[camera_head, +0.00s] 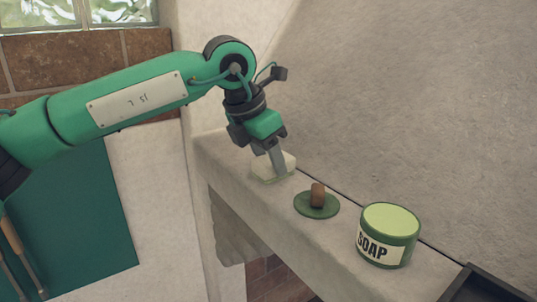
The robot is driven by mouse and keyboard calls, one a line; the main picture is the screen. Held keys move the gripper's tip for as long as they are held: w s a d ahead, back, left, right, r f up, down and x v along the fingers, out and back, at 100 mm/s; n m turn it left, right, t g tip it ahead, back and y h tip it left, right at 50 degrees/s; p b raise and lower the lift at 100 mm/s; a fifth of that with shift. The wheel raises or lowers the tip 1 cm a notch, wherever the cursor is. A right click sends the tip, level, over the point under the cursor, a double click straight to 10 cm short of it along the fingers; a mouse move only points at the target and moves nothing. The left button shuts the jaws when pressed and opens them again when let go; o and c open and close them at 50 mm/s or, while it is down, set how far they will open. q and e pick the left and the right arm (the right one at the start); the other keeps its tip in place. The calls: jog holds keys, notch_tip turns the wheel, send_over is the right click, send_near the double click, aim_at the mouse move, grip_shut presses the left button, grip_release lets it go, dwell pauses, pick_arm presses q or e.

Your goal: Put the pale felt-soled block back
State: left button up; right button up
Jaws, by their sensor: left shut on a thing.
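The pale block (264,173) is at the far left part of the stone ledge, with a greenish layer along its bottom edge. My left gripper (278,163) points down and is shut on the block; the fingers hide part of it. The block's underside is at or very close to the ledge top; I cannot tell whether it touches. My right gripper is not in the view.
On the ledge (229,157), a green disc (329,211) with a brown upright knob (318,195) is right of the block. A green SOAP tin (390,237) stands further right, then a dark tray (483,288). A plaster wall (420,110) rises behind.

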pick_arm(q)
jog(key=o, duration=0.9)
jog(key=shift+d, duration=0.1)
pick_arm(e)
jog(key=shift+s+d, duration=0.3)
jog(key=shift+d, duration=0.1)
pick_arm(q)
jog(key=shift+r, duration=0.1)
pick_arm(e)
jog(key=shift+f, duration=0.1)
pick_arm(q)
jog(key=shift+a+r+b, duration=0.25)
jog(key=shift+r+b, duration=0.05)
jog(key=shift+b, duration=0.05)
jog(key=b+v, duration=0.4)
jog(key=v, duration=0.7)
jog(key=shift+s+r, duration=0.1)
jog(key=shift+s, duration=0.05)
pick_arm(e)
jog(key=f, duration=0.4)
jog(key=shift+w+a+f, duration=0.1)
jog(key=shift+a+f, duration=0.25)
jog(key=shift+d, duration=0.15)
